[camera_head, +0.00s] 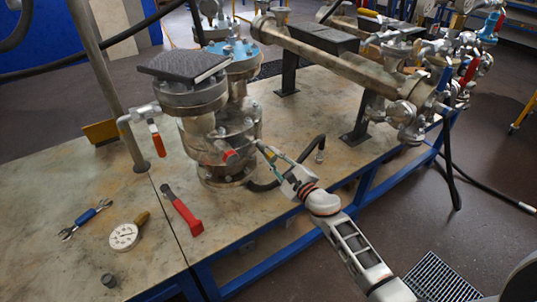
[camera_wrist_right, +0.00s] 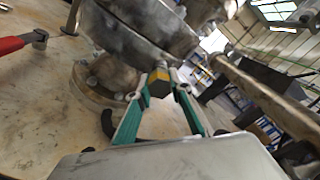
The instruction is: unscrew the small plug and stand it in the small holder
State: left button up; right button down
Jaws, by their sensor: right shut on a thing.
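My right gripper (camera_head: 265,150) reaches to the lower right side of the near flanged vessel (camera_head: 217,125). In the right wrist view its green-padded fingers (camera_wrist_right: 158,85) are closed on a small yellow and dark piece, which appears to be the small plug (camera_wrist_right: 158,83). The piece is right against the vessel's side; whether its thread is still engaged cannot be told. In the head view the fingertips hide it. A small dark cylinder (camera_head: 109,280) stands at the table's front left; it may be the small holder, but I cannot be sure. My left gripper is not in view.
A red-handled tool (camera_head: 182,211), a round gauge (camera_head: 125,236) and a blue-handled wrench (camera_head: 86,219) lie on the table left of the vessel. A black hose (camera_head: 300,160) curves beside my right gripper. Pipework with valves (camera_head: 400,110) stands at the back right.

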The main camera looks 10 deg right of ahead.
aim_at(274, 159)
jog(key=shift+s, duration=0.1)
jog(key=shift+v, duration=1)
jog(key=shift+v, duration=2)
jog(key=s+d+r+m+h, duration=0.2)
jog(key=s+r, duration=0.4)
jog(key=s, duration=0.3)
jog(key=s+d+r+m+t+h, duration=0.1)
jog(key=s+r+h, duration=0.3)
jog(key=s, duration=0.6)
jog(key=shift+s+d+r+m, duration=0.2)
jog(key=shift+d+r+m, duration=0.3)
jog(key=shift+d+r, duration=0.3)
